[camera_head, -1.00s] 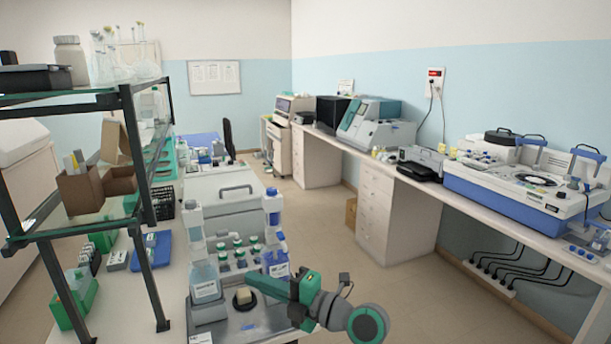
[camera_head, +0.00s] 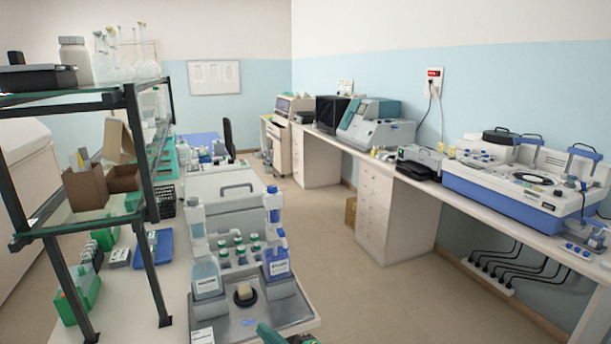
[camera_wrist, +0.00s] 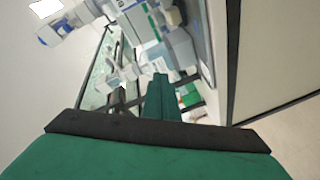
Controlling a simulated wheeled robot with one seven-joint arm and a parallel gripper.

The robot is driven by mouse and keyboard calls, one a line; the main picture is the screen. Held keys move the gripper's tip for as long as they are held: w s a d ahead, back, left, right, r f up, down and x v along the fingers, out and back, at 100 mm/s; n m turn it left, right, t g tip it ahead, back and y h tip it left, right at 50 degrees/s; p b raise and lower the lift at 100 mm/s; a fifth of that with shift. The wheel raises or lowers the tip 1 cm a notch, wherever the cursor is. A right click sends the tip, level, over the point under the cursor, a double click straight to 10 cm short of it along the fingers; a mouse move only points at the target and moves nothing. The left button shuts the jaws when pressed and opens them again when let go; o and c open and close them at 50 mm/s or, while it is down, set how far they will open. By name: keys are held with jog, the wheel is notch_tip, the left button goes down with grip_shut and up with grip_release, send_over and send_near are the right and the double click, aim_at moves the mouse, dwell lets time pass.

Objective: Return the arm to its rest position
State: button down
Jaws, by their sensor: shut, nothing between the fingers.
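My gripper (camera_wrist: 160,95) shows in the wrist view as green fingers, closed together with nothing between them. They point toward the shelf and bench, which look tilted in that view. In the head view only a small green part of my arm (camera_head: 280,335) shows at the bottom edge; the fingertips are not clearly seen there. The staining station (camera_head: 235,325) stands on the bench just beyond it, apart from my arm as far as I can see.
Two reagent bottles, left (camera_head: 206,278) and right (camera_head: 277,262), flank several small capped bottles (camera_head: 239,250). A glass shelf with a dark frame (camera_head: 136,150) rises at left. A long bench (camera_head: 455,190) carries instruments at right. The floor (camera_head: 350,290) between is clear.

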jog(key=s+d+f+m+t+h, duration=0.1)
jog(key=s+d+f+m+h, duration=0.3)
jog(key=s+f+m, duration=0.45)
jog(key=s+d+f+m+t+h, duration=0.15)
jog(key=s+f+m+h, duration=0.35)
jog(key=s+f, duration=0.55)
jog(key=s+d+r+m+h, duration=0.1)
jog(key=s+d+r+m, duration=0.1)
jog(key=s, duration=1)
jog(key=s+d+r+m+h, duration=0.1)
jog(key=s+r+m, duration=0.2)
jog(key=s, duration=1)
jog(key=shift+s+d+r+m+h, duration=0.3)
jog(key=shift+d+m+h, duration=0.1)
jog(key=shift+m, duration=0.35)
